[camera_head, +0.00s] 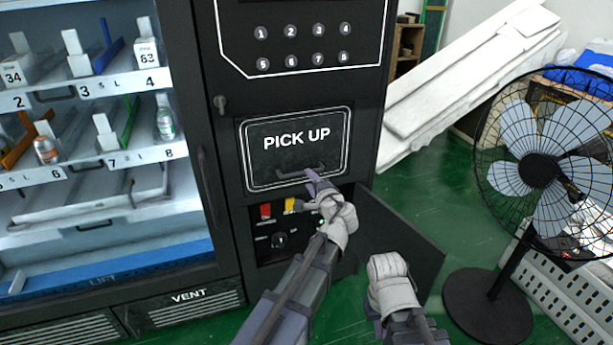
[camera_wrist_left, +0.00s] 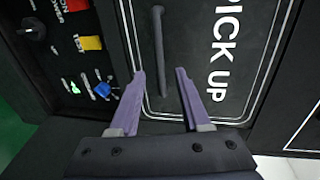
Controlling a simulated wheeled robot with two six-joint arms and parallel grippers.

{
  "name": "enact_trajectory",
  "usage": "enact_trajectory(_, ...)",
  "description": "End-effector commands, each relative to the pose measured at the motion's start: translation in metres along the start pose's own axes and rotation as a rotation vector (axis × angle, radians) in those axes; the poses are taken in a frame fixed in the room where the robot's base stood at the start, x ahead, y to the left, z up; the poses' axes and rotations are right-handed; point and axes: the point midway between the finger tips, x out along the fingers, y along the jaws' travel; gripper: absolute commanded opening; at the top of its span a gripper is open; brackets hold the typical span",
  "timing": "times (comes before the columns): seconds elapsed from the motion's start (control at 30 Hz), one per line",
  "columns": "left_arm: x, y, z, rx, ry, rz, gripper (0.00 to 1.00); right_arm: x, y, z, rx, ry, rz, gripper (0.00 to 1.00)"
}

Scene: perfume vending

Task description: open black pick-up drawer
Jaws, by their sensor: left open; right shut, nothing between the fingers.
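The black pick-up drawer (camera_head: 262,150) is set in the vending machine's front, with "PICK UP" in white letters and a thin white border. It looks closed. Its dark bar handle (camera_head: 301,172) is near the lower edge. My left gripper (camera_head: 316,182) is open with purple fingers at the handle. In the left wrist view the handle (camera_wrist_left: 158,45) lies between the open fingertips (camera_wrist_left: 160,74); I cannot tell how deep. My right gripper (camera_head: 388,272) is low, right of the left arm, away from the drawer; its fingers are hidden.
Below the drawer is an open control panel (camera_head: 279,240) with red and yellow switches; its black door (camera_head: 405,240) swings out to the right. A standing fan (camera_head: 538,168) is at right. A glass-fronted shelf cabinet is at left. Green floor shows between door and fan.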

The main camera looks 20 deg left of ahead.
Motion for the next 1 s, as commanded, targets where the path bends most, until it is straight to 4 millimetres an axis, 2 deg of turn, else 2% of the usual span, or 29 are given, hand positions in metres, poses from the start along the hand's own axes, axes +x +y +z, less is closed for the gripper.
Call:
enact_trajectory(0.43,0.064,0.002,-0.001,-0.002,-0.002,0.001,0.47,0.014,-0.001,-0.001,0.000,0.000,0.000,0.00)
enact_trajectory(0.57,0.071,0.001,0.000,-0.002,-0.002,0.001,0.47,0.015,-0.001,-0.001,0.000,0.000,0.000,0.00)
enact_trajectory(0.77,0.071,0.001,0.001,-0.002,-0.001,0.001,0.47,0.015,-0.001,-0.001,0.000,0.000,0.000,0.00)
enact_trajectory(1.0,0.070,0.001,0.001,-0.002,-0.001,0.001,0.22,0.015,-0.001,-0.001,0.000,0.000,0.000,0.00)
